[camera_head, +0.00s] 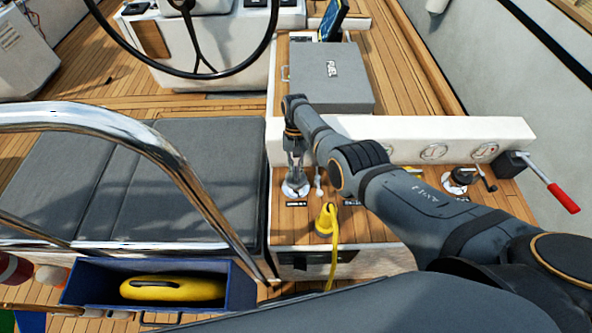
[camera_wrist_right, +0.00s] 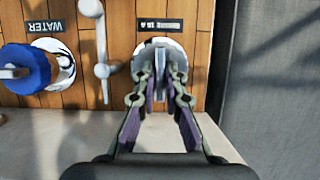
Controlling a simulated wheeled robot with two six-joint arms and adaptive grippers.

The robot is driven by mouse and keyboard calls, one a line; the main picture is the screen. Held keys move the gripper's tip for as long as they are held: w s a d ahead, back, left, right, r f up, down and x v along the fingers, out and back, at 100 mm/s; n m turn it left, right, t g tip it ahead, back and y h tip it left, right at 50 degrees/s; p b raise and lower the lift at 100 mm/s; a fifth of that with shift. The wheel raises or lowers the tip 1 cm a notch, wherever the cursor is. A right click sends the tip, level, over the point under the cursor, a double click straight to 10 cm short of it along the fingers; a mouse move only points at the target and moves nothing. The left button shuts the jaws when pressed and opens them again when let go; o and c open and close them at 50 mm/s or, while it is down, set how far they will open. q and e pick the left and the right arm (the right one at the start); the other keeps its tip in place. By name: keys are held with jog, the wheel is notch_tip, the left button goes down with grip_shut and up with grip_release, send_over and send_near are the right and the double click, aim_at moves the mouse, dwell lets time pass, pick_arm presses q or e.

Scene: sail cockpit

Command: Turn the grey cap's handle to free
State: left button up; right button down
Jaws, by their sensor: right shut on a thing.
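The grey cap (camera_wrist_right: 146,48) sits on a round fitting in the wooden panel, in the upper middle of the right wrist view. A dark label stands behind it. In the head view its fitting (camera_head: 290,191) shows below my right gripper (camera_head: 296,168). My right gripper (camera_wrist_right: 162,75) comes down over the cap from above and is shut on its upright handle (camera_wrist_right: 161,60). The fingers hide part of the handle and cap, so I cannot tell its exact turn. My left gripper is not in view.
A blue cap (camera_wrist_right: 22,68) by a WATER label and a white lever (camera_wrist_right: 102,70) stand left of the grey cap. A yellow fitting (camera_head: 325,222) with a cord is in front. A grey FUEL box (camera_head: 325,85), grey cushions (camera_head: 185,170) and a steel rail (camera_head: 180,165) lie around.

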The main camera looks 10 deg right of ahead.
dwell(0.5)
jog(key=c, duration=1.4)
grip_release()
jog(key=a+v, duration=0.1)
jog(key=v, duration=1.1)
jog(key=shift+d, duration=0.45)
